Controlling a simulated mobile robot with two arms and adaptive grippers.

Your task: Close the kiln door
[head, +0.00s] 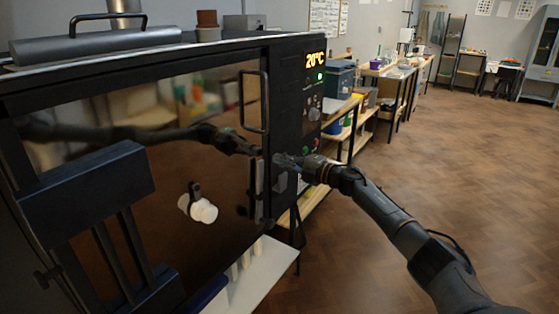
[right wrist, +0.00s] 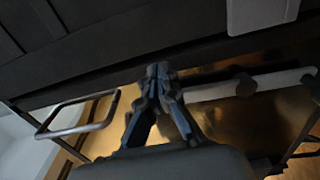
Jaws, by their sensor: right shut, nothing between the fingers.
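The kiln (head: 300,110) stands at the left of the head view, with a lit "20°C" display on its right side panel. Its door (head: 140,110) is a large mirror-like panel in a dark frame, and looks flush or nearly flush with the front; I cannot tell if a gap remains. A dark bar handle (head: 266,102) is at the door's right edge. My right gripper (head: 278,159) is shut and empty at the door's right edge, below that handle. In the right wrist view its fingertips (right wrist: 158,72) meet close to the dark frame; contact is unclear. My left gripper is out of view.
A pale shelf (head: 262,275) is below the kiln. Workbenches (head: 385,75) with containers line the wall behind it. The wooden floor (head: 450,160) at the right is clear. The arm shape in the door panel looks like a reflection.

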